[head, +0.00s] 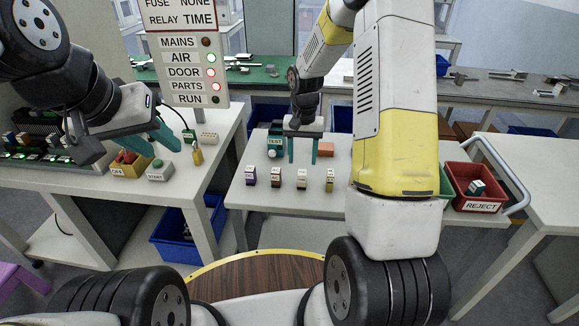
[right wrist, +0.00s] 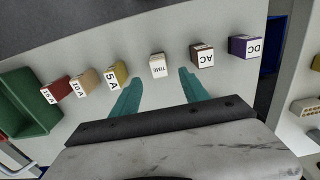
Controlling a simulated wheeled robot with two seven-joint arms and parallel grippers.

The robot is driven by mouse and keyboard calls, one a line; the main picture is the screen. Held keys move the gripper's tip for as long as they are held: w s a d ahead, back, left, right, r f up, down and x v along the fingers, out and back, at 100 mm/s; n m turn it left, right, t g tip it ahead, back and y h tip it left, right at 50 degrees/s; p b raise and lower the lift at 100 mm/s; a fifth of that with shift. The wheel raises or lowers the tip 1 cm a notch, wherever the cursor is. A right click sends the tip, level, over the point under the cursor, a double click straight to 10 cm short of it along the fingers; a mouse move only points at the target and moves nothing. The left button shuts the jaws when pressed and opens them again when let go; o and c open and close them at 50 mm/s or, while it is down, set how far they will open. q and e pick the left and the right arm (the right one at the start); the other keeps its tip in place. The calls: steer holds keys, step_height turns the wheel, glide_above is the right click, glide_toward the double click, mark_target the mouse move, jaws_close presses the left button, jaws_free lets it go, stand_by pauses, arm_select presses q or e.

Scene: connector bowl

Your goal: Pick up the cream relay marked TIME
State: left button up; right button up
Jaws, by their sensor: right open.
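The cream relay marked TIME (right wrist: 158,65) stands upright on the white table, label facing the camera in the right wrist view. It also shows in the head view (head: 301,179). My right gripper (head: 302,162) is open and empty, its teal fingers pointing down. In the right wrist view its fingertips (right wrist: 159,77) spread to either side of the relay, apart from it. My left gripper (head: 165,137) is over the left table; its finger gap is unclear.
A brown AC block (right wrist: 202,54) and purple DC block (right wrist: 244,46) flank the relay on one side. A yellow 5A block (right wrist: 116,75), 10A block (right wrist: 83,82) and red block (right wrist: 54,90) flank the other. A red REJECT bin (head: 474,190) stands right.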

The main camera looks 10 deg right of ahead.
mark_target(302, 172)
step_height(302, 172, down, 7)
steer(key=shift+s+r, duration=0.15)
jaws_close()
stand_by(0.4)
